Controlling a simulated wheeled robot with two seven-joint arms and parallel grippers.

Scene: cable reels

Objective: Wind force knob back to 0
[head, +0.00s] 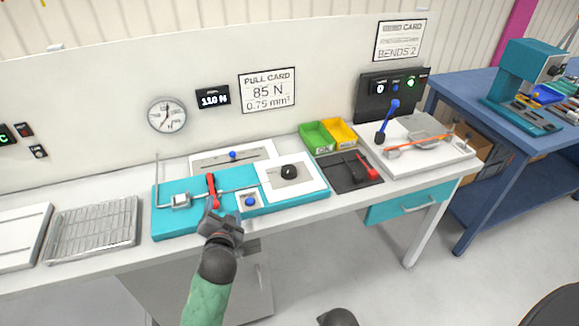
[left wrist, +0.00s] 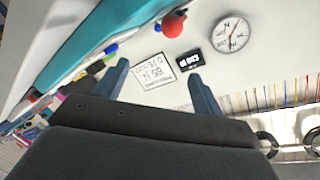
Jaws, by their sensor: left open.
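The black force knob (head: 288,171) sits on a white plate with a scale on the teal pull fixture (head: 172,222). Its exact pointer position is too small to read. The digital display (head: 212,97) on the wall panel reads about 110 N; it also shows in the left wrist view (left wrist: 190,61). My left gripper (head: 222,218) is open and empty at the fixture's front edge, left of and nearer than the knob, not touching it. In the left wrist view its two fingers (left wrist: 160,90) stand apart with nothing between them.
A red-handled lever (head: 212,190) and a blue button (head: 249,202) are close to my left gripper. A pull card (head: 267,91) reads 85 N. Green (head: 318,136) and yellow (head: 340,132) bins stand right of the fixture. A wire rack (head: 95,229) lies left.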

